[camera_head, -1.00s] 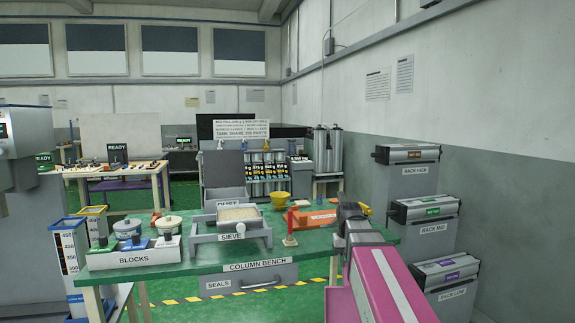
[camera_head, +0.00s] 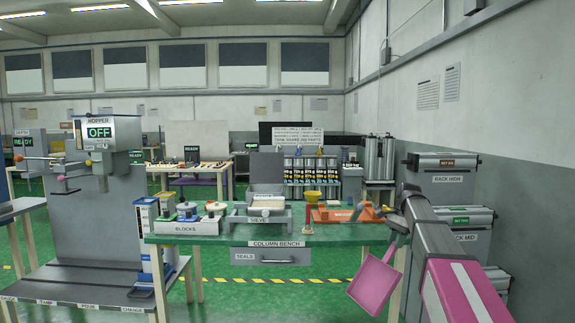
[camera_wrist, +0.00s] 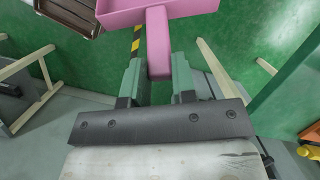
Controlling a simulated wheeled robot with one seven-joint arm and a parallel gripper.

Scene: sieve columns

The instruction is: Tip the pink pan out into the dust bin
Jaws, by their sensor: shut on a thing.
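The pink pan (camera_head: 373,283) hangs off the right front of the green bench and looks tilted in the head view. My gripper (camera_wrist: 158,78) is shut on its handle, with a green finger on each side. The pan also shows at the top of the wrist view (camera_wrist: 185,8), where it is cut off, so I cannot tell what it holds. I cannot pick out the dust bin for sure. A dark brown container (camera_wrist: 72,14) stands low at the upper left of the wrist view, with no readable label.
The hopper stand (camera_head: 105,200) is at left. Racks (camera_head: 450,215) line the right wall. Green floor lies between bench and hopper.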

